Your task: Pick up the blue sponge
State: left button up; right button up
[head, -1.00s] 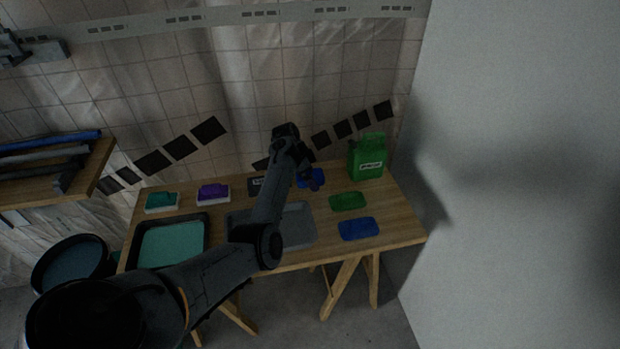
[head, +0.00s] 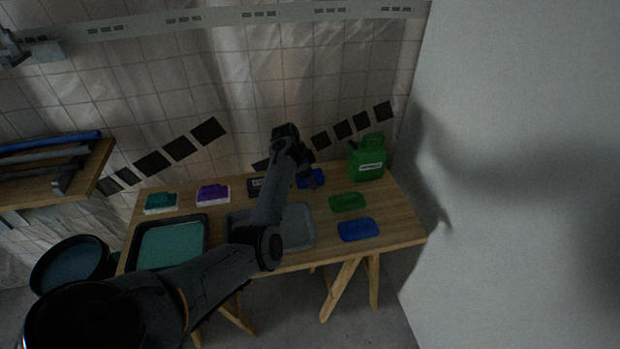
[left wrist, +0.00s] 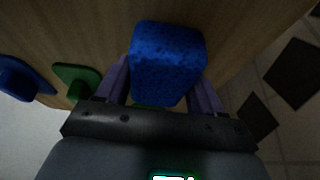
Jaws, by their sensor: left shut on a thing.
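The blue sponge (left wrist: 168,60) is between the two fingers of my left gripper (left wrist: 162,88) in the left wrist view, with a finger against each side. In the head view the blue sponge (head: 317,178) shows at the back of the wooden table, partly hidden by my left gripper (head: 306,179). My left gripper is shut on it. I cannot tell whether the sponge touches the table. My right gripper is not in view.
A green canister (head: 367,160) stands at the back right.

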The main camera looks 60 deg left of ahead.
aim_at(317, 174)
pick_arm(q)
jog(key=r+p, duration=0.2)
jog(key=r, duration=0.1)
jog(key=d+r+p, duration=0.1)
jog(key=r, duration=0.1)
jog(key=shift+w, duration=0.2)
jog(key=w+d+r+p, duration=0.2)
jog(key=d+r, duration=0.4)
jog(key=d, duration=0.4)
jog(key=shift+w+d+p, duration=0.15)
jog(key=shift+d+p, duration=0.05)
jog(key=shift+p, duration=0.6)
